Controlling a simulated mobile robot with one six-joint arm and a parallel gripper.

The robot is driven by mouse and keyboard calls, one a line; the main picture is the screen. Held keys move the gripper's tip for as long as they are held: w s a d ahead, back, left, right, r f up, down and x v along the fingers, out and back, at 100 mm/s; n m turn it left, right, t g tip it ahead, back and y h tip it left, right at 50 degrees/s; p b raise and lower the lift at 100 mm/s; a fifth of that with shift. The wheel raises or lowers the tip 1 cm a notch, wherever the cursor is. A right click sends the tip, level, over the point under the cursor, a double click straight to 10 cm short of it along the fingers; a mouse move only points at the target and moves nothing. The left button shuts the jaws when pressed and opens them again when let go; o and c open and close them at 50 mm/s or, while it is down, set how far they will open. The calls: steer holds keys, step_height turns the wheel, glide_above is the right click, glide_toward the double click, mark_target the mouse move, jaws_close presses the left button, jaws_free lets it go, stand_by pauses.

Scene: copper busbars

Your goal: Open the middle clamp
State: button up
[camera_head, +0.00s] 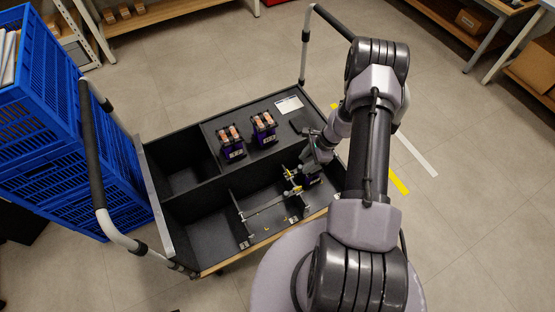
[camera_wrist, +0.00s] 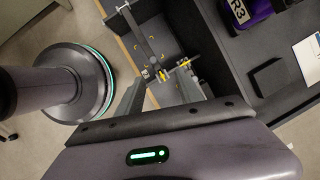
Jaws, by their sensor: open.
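I cannot tell which one is the middle clamp. In the wrist view, yellow parts (camera_wrist: 185,64) show on the metal bars near the fingertips. My gripper (camera_head: 308,160) hangs over the right part of this compartment. In the wrist view its two fingers (camera_wrist: 163,84) are spread apart with nothing visibly held between them. Whether a finger touches a clamp is unclear.
Two purple units with copper tops (camera_head: 231,142) (camera_head: 264,128) stand on the cart's rear deck, near a white label (camera_head: 289,104). An open empty bin (camera_head: 180,160) is at the cart's left. Blue crates (camera_head: 70,130) stand left. Upright handles (camera_head: 304,55) rise from the cart.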

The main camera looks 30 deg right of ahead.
steer(key=m, duration=0.1)
glide_toward(286, 193)
steer(key=b+x, duration=0.7)
steer(key=x, duration=0.1)
jaws_close()
stand_by(0.9)
